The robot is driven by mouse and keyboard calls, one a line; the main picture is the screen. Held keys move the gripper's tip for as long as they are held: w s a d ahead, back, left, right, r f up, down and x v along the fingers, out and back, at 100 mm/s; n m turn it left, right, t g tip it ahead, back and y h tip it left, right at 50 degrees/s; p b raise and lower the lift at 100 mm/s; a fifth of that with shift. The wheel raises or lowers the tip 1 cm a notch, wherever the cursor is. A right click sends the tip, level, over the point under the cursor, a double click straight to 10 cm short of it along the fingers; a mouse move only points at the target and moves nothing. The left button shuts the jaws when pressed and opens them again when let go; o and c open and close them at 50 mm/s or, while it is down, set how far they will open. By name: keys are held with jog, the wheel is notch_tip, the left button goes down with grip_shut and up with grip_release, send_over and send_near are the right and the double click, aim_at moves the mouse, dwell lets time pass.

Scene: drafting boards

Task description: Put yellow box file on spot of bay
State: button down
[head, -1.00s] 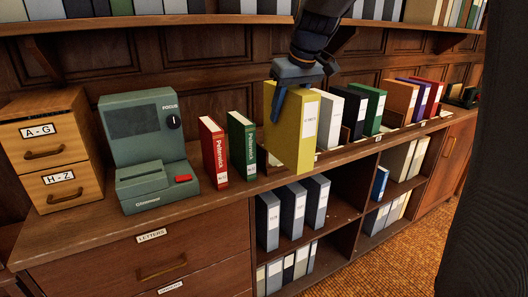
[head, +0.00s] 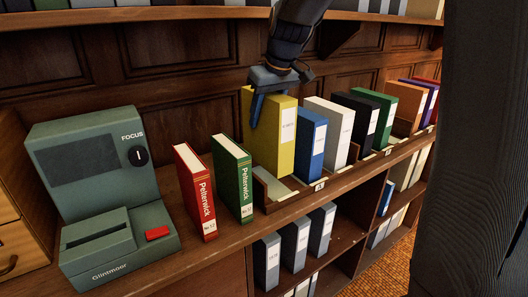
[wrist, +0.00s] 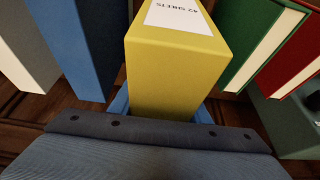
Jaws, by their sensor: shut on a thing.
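The yellow box file (head: 271,133) is upright in my gripper (head: 268,92), which is shut on its top part. It also fills the middle of the wrist view (wrist: 178,70), its pale label towards the top. In the head view it stands over the left end bay of the low wooden rack (head: 292,199), just left of a blue box file (head: 311,146). A bare grey patch of the bay floor shows in front of its lower edge. I cannot tell whether its bottom touches the bay floor.
A green book (head: 232,178) and a red book (head: 195,192) stand left of the rack, with a grey-green machine (head: 100,190) beyond them. White (head: 330,130), dark green, orange and purple files fill the rack to the right. A shelf edge runs above.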

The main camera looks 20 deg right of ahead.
aim_at(278, 97)
jog(key=shift+f+p, duration=0.6)
jog(key=shift+f, duration=3)
jog(key=c, duration=1)
grip_release()
jog(key=shift+f, duration=0.15)
jog(key=b+v, duration=0.1)
jog(key=v, duration=1.1)
jog(key=shift+b, duration=0.35)
jog(key=shift+s, duration=0.1)
